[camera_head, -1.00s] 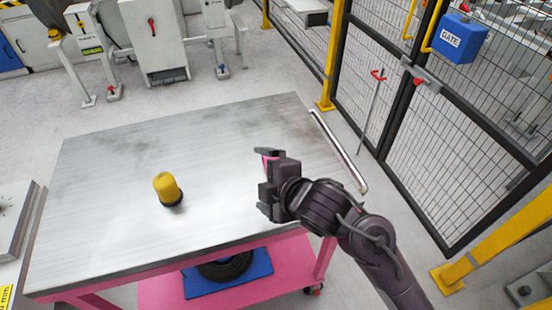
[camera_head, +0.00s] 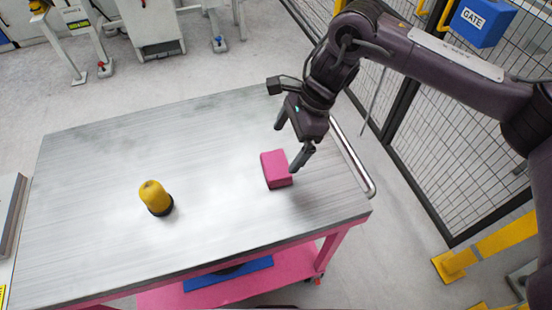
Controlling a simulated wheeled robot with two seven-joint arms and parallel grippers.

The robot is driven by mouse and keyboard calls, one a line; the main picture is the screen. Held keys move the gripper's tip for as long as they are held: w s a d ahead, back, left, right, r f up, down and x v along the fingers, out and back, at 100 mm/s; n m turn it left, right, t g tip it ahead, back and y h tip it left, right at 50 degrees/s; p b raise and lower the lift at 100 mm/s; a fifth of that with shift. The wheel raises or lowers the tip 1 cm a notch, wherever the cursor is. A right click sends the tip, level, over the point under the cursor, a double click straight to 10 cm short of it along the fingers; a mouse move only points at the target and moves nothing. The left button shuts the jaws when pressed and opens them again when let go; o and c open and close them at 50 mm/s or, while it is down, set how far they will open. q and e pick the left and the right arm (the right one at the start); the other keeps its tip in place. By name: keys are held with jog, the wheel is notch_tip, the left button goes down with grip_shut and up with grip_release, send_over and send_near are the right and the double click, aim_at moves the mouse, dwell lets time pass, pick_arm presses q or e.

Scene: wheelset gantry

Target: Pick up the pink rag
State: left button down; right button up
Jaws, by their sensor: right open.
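The pink rag (camera_head: 276,169) looks like a small folded block. It lies on the metal top of the cart (camera_head: 100,190), right of the middle. My right gripper (camera_head: 285,148) is open and empty, above and just to the right of the rag. Its two fingers point down and are spread apart, one nearer the rag's right edge in the picture. Whether a finger touches the rag I cannot tell. My left gripper is not in view.
A yellow beacon with a dark base (camera_head: 156,198) stands on the table left of the rag. A metal push handle (camera_head: 352,160) runs along the cart's right edge. A mesh fence with a blue gate box (camera_head: 482,20) stands at the right. The table's left half is mostly clear.

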aim_at(276, 164)
jog(key=p+x, duration=0.1)
jog(key=x, duration=0.1)
jog(key=p+x, duration=0.1)
jog(key=x, duration=0.3)
jog(key=shift+w+d+f+p, duration=0.1)
jog(key=shift+w+f+p, duration=0.1)
jog(key=shift+f+p, duration=0.25)
jog(key=shift+f, duration=0.35)
jog(key=shift+c, duration=0.4)
jog(key=c, duration=0.7)
